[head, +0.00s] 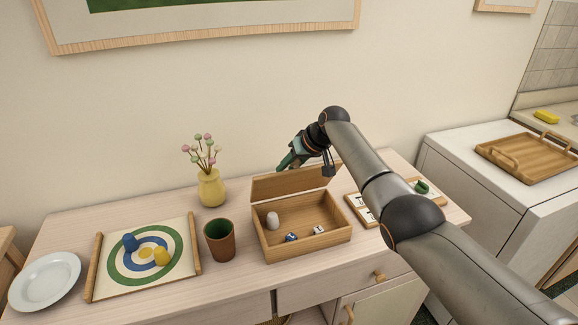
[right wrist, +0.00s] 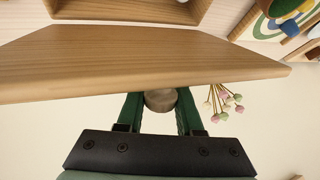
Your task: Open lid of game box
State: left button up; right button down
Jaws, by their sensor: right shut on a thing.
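The wooden game box (head: 333,238) stands on the sideboard with its inside showing. Its lid (head: 282,184) stands raised along the back edge of the box; it fills much of the right wrist view (right wrist: 140,62). My right gripper (head: 291,161) is behind and above the lid. In the right wrist view its green fingers (right wrist: 160,98) are shut on a round knob (right wrist: 160,101) on the lid. A white cup-like piece (head: 273,220) and dice (head: 291,237) lie in the box. My left gripper is not in view.
A brown cup (head: 219,240) stands just left of the box, with a target board (head: 113,272) further left. A yellow vase (head: 211,188) with flowers stands behind. Cards (head: 357,201) lie right of the box, partly under my right arm.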

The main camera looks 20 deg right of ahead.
aim_at(312, 168)
jog(key=shift+r, duration=0.1)
dwell(0.4)
jog(key=c, duration=0.5)
grip_release()
jog(key=shift+c, duration=0.2)
jog(key=shift+s, duration=0.1)
jog(key=v, duration=1.2)
jog(key=shift+s+d+r, duration=0.1)
jog(key=shift+r, duration=0.05)
jog(key=shift+c, duration=0.3)
